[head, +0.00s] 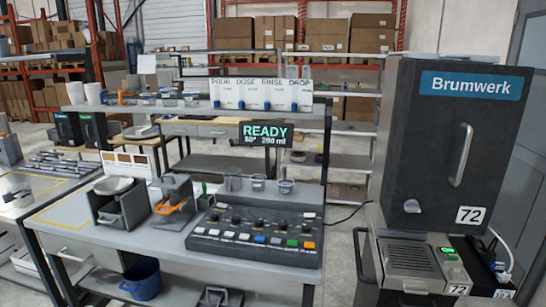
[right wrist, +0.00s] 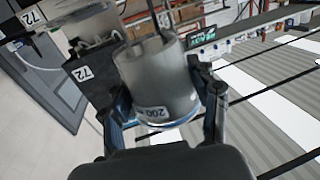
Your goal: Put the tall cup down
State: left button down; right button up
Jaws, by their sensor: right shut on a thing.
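The tall cup (right wrist: 155,82) is a translucent grey cup with a "200" label near its lower end in the picture. It fills the middle of the right wrist view. My right gripper (right wrist: 163,108) is shut around it, with one dark finger on each side. Thin dark rods or straps cross the cup's upper part, and I cannot tell whether they touch it. I cannot see anything under the cup clearly, nor whether it is off a surface. The head view does not show the held cup or either gripper.
In the head view, several clear cups (head: 258,183) stand behind the control panel (head: 257,237) on the grey bench (head: 120,236). The dark Brumwerk machine (head: 452,150) stands at the right. A READY display (head: 265,134) hangs below the upper shelf. A blue bucket (head: 143,279) is below.

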jog(key=shift+r, duration=0.1)
jog(key=w+a+r+n+g+y, duration=0.2)
jog(key=w+a+n+g+y, duration=0.2)
jog(key=a+y, duration=0.4)
jog(key=w+a+r+n+g+y, duration=0.3)
jog(key=w+a+n+g+y, duration=0.1)
jog(key=a+n+y, duration=0.4)
jog(key=shift+a+n+g, duration=0.3)
jog(key=shift+a+g, duration=0.2)
jog(key=shift+g, duration=0.4)
jog(key=shift+g, duration=0.3)
jog(key=shift+n, duration=0.4)
